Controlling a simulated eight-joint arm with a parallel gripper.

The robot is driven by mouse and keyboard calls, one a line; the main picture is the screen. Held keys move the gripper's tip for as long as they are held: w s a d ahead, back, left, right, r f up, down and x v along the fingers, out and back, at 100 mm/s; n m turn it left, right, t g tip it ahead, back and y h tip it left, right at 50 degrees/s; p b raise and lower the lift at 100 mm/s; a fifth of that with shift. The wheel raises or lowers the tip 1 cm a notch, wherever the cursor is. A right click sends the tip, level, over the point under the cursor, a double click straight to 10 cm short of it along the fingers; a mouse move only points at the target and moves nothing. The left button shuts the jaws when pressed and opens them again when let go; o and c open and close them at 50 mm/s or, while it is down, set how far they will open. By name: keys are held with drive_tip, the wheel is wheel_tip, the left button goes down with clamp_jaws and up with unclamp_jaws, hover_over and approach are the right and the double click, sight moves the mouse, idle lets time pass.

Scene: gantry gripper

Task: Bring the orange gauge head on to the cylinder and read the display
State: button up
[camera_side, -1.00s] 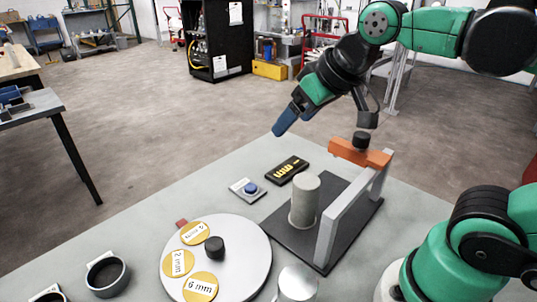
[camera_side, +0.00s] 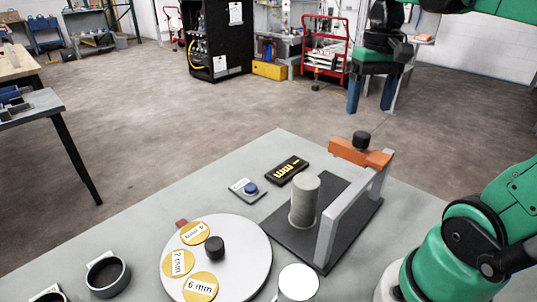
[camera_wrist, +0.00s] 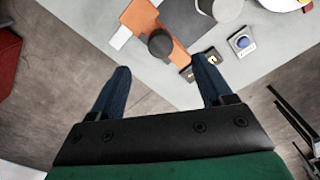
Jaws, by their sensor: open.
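The orange gauge head (camera_side: 350,151) sits at the top of the grey frame (camera_side: 345,212), with a black knob (camera_side: 361,139) on it. The upright grey cylinder (camera_side: 305,196) stands on the dark base plate, lower and left of the gauge head. The black display (camera_side: 287,169) shows yellow marks that I cannot read. My gripper (camera_side: 370,108) is open and empty, fingers down, beyond the gauge head. In the wrist view my blue fingers (camera_wrist: 165,88) are apart, with the orange gauge head (camera_wrist: 143,17) and knob (camera_wrist: 160,43) ahead. The right finger partly hides the display.
A blue button (camera_side: 250,188) sits left of the base plate. A round grey turntable (camera_side: 245,255) carries labelled yellow discs and a black knob. A pale round object (camera_side: 298,281) is at the front edge. Black cups (camera_side: 107,275) stand at front left.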

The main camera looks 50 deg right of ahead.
sight(362, 134)
drive_tip(key=shift+f, duration=3.1)
clamp_jaws()
